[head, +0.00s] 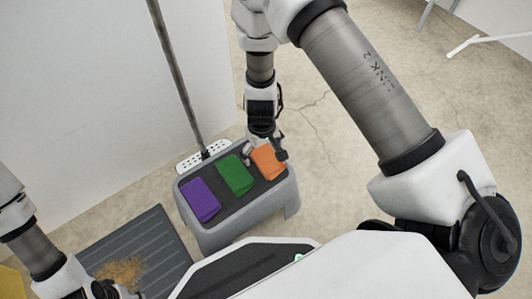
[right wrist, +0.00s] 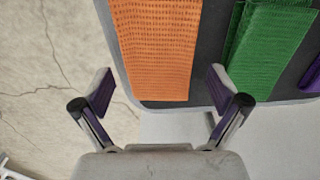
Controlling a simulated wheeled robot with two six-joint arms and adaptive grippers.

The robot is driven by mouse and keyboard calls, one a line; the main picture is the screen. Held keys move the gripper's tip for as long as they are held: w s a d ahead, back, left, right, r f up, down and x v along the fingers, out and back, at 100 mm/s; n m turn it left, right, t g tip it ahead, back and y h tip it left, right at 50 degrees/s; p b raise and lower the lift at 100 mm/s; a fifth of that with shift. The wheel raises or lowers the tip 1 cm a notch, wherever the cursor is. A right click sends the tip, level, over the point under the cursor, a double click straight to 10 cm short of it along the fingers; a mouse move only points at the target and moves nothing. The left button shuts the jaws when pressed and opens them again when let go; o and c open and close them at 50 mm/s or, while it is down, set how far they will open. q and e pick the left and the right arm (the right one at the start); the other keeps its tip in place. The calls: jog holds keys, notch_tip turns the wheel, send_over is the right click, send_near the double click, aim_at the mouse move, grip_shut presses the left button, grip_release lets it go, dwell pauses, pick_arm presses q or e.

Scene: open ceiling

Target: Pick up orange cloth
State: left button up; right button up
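The orange cloth (head: 267,162) lies folded at the right end of a grey stool's dark top, and its textured surface fills the upper middle of the right wrist view (right wrist: 150,50). My right gripper (head: 266,153) is above the far edge of the cloth. In the right wrist view its two fingers (right wrist: 160,90) are spread wide, one on each side of the cloth's near end, with nothing between them held. My left arm shows at the lower left of the head view, but its fingertips are cut off or unclear.
The grey stool (head: 245,212) also holds a green cloth (head: 236,174) in the middle and a purple cloth (head: 200,199) at left. A dark ribbed mat (head: 160,240) with brown crumbs lies at lower left.

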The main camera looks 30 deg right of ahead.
jog(key=c, duration=1)
